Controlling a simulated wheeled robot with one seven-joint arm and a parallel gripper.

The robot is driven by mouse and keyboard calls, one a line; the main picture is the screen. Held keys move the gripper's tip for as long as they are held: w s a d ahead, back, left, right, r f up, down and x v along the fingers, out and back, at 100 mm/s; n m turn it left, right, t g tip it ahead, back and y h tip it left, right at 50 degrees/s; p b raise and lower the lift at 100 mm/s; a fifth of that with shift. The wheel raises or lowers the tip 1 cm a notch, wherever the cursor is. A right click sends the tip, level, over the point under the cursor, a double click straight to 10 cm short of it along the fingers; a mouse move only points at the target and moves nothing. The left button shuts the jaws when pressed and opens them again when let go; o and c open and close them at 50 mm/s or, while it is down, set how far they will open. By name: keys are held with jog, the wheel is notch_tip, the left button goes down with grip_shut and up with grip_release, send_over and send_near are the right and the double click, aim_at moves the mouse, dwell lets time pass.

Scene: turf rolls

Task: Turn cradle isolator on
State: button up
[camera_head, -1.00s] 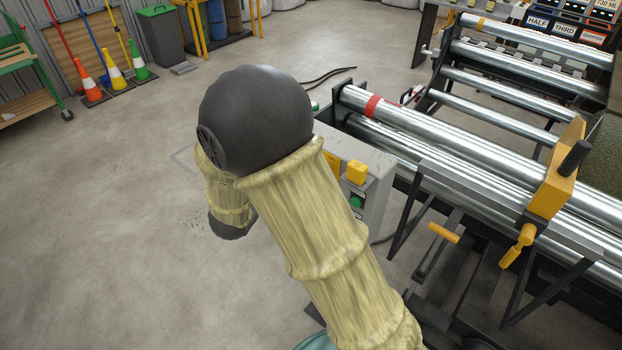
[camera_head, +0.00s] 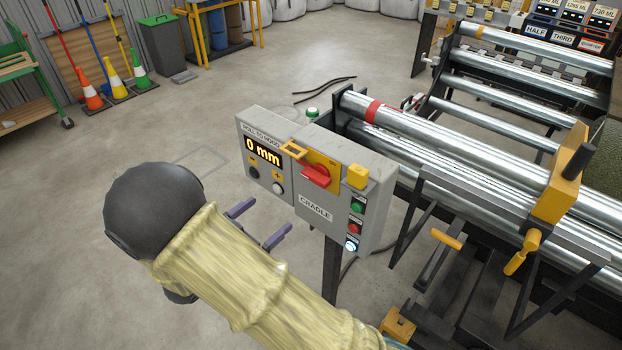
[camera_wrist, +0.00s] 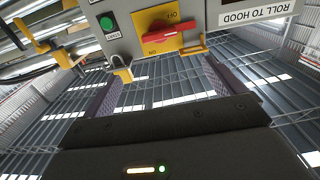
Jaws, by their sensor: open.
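The cradle isolator is a red rotary handle (camera_head: 316,175) on a yellow plate (camera_head: 324,160), on the grey box marked CRADLE. Its handle lies roughly crosswise.
Steel rollers (camera_head: 450,145) stand right.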

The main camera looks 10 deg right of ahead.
aim_at(312, 179)
jog(key=p+x, duration=0.3)
jog(key=x, duration=1.3)
jog(key=shift+w+d, duration=0.15)
jog(key=shift+d, duration=0.1)
jog(key=shift+f, duration=0.1)
jog(key=c, duration=1)
